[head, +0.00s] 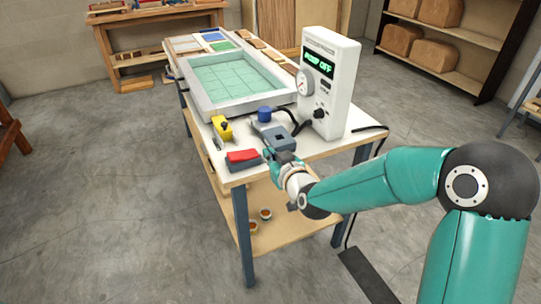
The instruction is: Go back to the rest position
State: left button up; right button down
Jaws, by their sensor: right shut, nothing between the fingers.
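My right gripper (270,155) is shut and empty at the near edge of the white-topped workbench (328,149). It is beside a grey block with a red top (242,156) and in front of a grey device (274,135) with a blue knob or cap (264,114). Whether it touches either one I cannot tell. My right arm reaches in from the right. My left gripper is not in view.
A white control box (328,85) reading "PUMP OFF" stands on the bench. Behind are a framed green gridded panel (235,82) and a yellow tool (222,128). A shelf with brown bundles (434,55) stands back right. Floor left of the bench is clear.

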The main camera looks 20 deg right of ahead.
jog(key=shift+d, duration=0.1)
jog(key=s+a+f+g+y+p, duration=0.1)
jog(key=s+a+f+g, duration=0.15)
jog(key=f, duration=0.45)
jog(key=s+a+f+g+p, duration=0.15)
jog(key=s+f, duration=0.25)
jog(key=f, duration=0.4)
jog(key=s+a+f+g+y+p, duration=0.1)
jog(key=s+f+g, duration=0.2)
jog(key=f, duration=0.4)
jog(key=s+a+f+g, duration=0.2)
jog(key=s+f+g, duration=0.1)
jog(key=s, duration=0.6)
jog(key=s+a+f+m+g+y, duration=0.1)
jog(key=s+a+f+g, duration=0.2)
jog(key=s+f, duration=0.3)
jog(key=s, duration=0.3)
jog(key=shift+a+f+m, duration=0.3)
jog(key=c, duration=1.6)
grip_release()
jog(key=s, duration=0.1)
jog(key=s+g, duration=0.1)
jog(key=s+m, duration=0.1)
jog(key=s, duration=0.1)
jog(key=shift+a+g+y, duration=0.3)
jog(key=shift+a+y, duration=0.1)
jog(key=o, duration=0.5)
jog(key=shift+m, duration=0.3)
jog(key=shift+w+a, duration=0.2)
jog(key=shift+a, duration=0.1)
